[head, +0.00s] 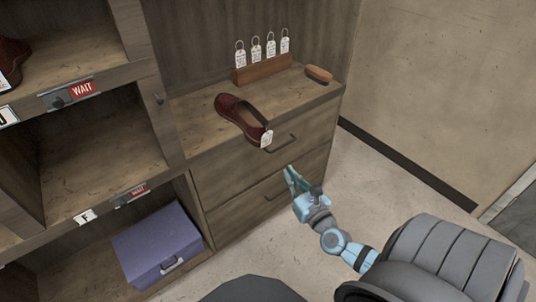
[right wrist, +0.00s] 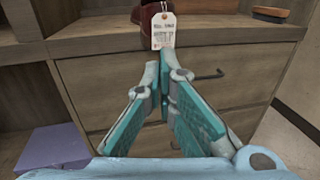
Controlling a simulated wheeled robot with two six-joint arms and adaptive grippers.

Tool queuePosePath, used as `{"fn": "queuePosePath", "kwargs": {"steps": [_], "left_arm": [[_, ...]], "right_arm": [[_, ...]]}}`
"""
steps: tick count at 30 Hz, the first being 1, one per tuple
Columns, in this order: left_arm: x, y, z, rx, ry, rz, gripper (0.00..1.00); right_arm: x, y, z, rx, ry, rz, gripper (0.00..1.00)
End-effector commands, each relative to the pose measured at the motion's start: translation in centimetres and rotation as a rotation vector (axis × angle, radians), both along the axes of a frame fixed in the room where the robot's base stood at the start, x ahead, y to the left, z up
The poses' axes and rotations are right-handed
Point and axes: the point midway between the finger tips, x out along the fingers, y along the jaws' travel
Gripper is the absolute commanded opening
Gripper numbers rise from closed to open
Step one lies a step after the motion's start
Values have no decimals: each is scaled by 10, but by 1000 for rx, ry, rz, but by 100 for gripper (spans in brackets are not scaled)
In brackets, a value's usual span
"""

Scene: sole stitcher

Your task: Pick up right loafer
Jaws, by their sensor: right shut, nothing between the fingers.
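One dark red loafer (head: 240,115) lies on the wooden counter top, its tagged end at the front edge above the drawers. A white paper tag (head: 266,139) hangs from that end. In the right wrist view the loafer (right wrist: 148,14) is partly cut off at the top, with its tag (right wrist: 163,29) hanging down. My right gripper (head: 289,171) is in front of the drawers, below and apart from the loafer. In the right wrist view its teal fingers (right wrist: 166,62) come together at the tips, shut and empty. My left gripper is not in view.
A rack of tags (head: 262,68) and a brush (head: 318,74) stand behind the loafer. A purple box (head: 157,246) sits in the lower left cubby. Another shoe (head: 12,58) is on the upper left shelf.

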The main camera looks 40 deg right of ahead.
Motion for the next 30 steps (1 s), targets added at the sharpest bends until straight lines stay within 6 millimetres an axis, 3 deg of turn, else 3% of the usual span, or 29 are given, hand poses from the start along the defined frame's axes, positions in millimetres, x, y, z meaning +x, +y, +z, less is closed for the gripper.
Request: {"fn": "queuePosePath", "kwargs": {"steps": [6, 19, 24, 30], "left_arm": [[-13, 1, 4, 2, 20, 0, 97], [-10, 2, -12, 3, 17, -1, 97], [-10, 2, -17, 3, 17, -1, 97], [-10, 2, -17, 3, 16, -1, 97]], "right_arm": [[28, -5, 10, -23, -11, 5, 0], [114, -27, 7, -17, -7, 3, 0], [131, -31, 7, -16, -6, 3, 0], [134, -32, 8, -16, -5, 3, 0]]}}
